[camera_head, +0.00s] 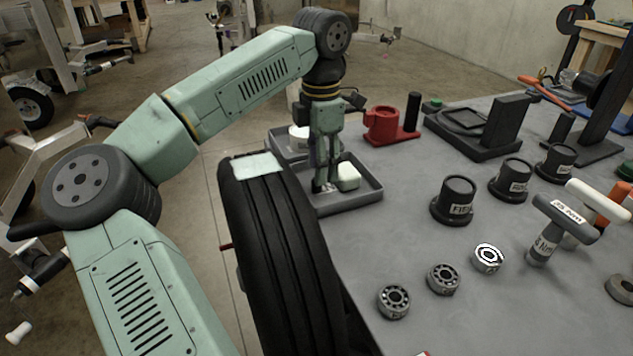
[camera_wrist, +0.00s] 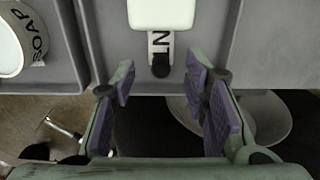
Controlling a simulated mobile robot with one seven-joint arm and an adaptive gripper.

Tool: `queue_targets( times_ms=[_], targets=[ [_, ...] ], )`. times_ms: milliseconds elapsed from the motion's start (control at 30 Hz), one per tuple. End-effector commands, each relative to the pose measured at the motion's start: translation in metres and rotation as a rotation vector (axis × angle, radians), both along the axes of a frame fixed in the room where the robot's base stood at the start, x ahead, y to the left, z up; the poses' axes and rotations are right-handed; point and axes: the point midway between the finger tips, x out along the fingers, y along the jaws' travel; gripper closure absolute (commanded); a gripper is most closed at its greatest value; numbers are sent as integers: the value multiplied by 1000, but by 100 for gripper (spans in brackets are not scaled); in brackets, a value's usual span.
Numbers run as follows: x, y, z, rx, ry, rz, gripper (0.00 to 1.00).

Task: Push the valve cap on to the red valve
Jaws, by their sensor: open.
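My gripper (camera_head: 324,186) points down over the grey tray, beside the white block (camera_head: 348,176). In the wrist view my gripper (camera_wrist: 160,72) is open, with purple finger pads apart. Between and just beyond the fingertips is a small round black piece (camera_wrist: 160,70) at the end of a labelled strip below the white block; it may be the valve cap, but I cannot tell for sure. Nothing is seen gripped. A thin red stem (camera_head: 226,246), possibly the red valve, sticks out left of the black tyre (camera_head: 275,250). The tyre hides part of it.
The grey tray (camera_head: 365,197) has a raised rim. A container marked SOAP (camera_wrist: 15,45) is in the neighbouring compartment. A red vise (camera_head: 383,124), black knobs (camera_head: 455,200) and bearings (camera_head: 394,301) stand on the grey table. The tyre stands close to my arm.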

Motion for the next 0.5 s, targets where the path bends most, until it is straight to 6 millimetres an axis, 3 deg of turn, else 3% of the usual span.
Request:
queue_targets(
  times_ms=[200,500],
  targets=[
    [-2,-1,-28,-1,2,-1,59],
    [-2,-1,-33,0,0,-1,60]
  ],
)
